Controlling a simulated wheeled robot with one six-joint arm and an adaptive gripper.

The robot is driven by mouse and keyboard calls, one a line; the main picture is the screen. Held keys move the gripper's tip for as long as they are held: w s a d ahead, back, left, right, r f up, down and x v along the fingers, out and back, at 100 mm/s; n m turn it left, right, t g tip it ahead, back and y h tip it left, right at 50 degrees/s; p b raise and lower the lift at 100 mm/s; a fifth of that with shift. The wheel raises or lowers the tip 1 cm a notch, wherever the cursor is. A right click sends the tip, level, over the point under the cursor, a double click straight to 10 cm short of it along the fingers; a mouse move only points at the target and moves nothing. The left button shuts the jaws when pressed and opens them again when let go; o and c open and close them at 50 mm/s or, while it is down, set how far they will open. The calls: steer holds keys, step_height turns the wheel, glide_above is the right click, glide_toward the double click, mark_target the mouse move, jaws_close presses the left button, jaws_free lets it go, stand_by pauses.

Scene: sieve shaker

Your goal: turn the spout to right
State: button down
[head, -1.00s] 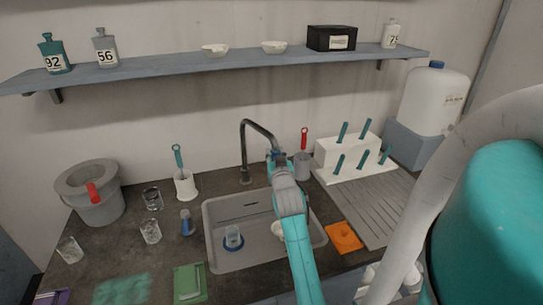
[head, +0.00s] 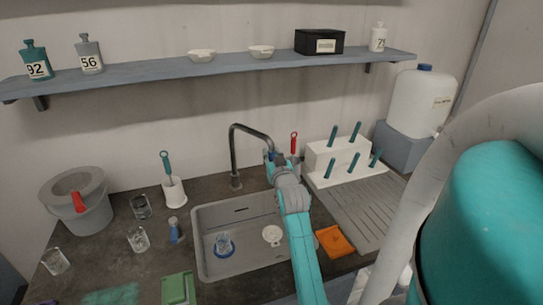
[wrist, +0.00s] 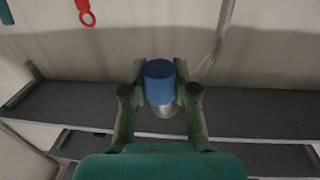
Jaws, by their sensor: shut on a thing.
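The dark grey curved spout (head: 233,150) rises behind the sink and arches to the right and toward me. Its far end has a blue piece, mostly hidden by my gripper in the head view. In the wrist view the blue end piece (wrist: 159,82) sits between the two fingers, with a pale metal part below it. My gripper (wrist: 160,98) is shut on this blue end. In the head view my gripper (head: 274,158) is at the spout's tip, above the right part of the sink.
The grey sink (head: 208,262) holds a blue-based glass item and a white dish. A red-handled brush (head: 294,142) stands just behind my gripper. A white rack (head: 322,156) with teal handles and an orange sponge (head: 335,242) are to the right.

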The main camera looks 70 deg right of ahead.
steer(key=shift+d, duration=0.1)
steer(key=c, duration=0.9)
jaws_free()
steer(key=shift+s, duration=0.1)
steer(key=shift+o, duration=0.2)
steer(key=v, duration=1.2)
